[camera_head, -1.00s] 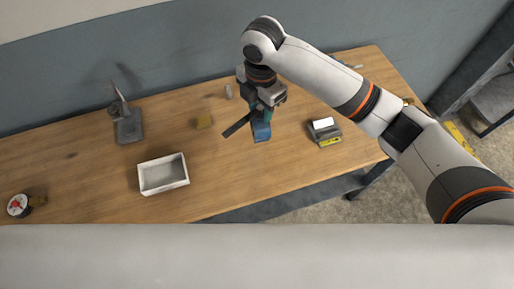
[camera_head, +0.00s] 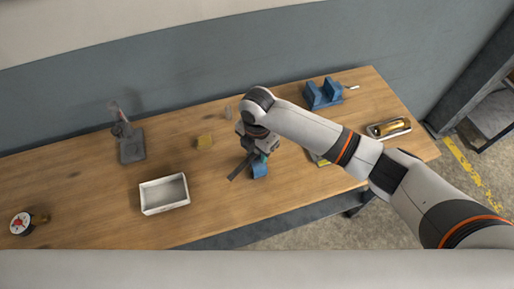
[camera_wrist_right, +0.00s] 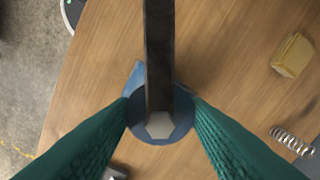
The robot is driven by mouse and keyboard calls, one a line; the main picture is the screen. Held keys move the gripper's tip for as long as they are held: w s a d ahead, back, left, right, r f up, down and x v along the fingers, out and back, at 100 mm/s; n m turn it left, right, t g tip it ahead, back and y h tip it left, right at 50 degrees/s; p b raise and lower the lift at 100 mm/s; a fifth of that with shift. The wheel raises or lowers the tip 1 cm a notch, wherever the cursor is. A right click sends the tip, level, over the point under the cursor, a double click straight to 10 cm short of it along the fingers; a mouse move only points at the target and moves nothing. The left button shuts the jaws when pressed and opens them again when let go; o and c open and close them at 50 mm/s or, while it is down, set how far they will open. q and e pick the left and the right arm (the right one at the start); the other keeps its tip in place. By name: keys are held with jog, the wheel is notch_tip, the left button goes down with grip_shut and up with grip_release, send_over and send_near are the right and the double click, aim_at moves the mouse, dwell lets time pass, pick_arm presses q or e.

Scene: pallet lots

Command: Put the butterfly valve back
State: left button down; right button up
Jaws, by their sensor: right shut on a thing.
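The butterfly valve (camera_head: 260,169) has a blue round body and a long dark lever handle. My right gripper (camera_head: 262,155) is shut on it over the middle of the wooden table. In the right wrist view the blue valve body (camera_wrist_right: 135,84) sits between the teal fingers of the gripper (camera_wrist_right: 160,106), with the lever running up the picture from a pale hex nut. I cannot tell how far the valve is above the wood. My left gripper is not in view.
A white open box (camera_head: 164,194) stands left of the valve. A yellow block (camera_head: 204,141), small spring (camera_head: 228,112) and grey stand (camera_head: 131,147) are behind. A blue vise (camera_head: 323,94) and brass piece in a tray (camera_head: 389,128) are right. A gauge (camera_head: 22,223) lies far left.

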jog(key=o, duration=1.2)
jog(key=shift+f, duration=0.1)
notch_tip(320, 180, up, 12)
jog(key=b, duration=0.1)
jog(key=shift+b, duration=0.4)
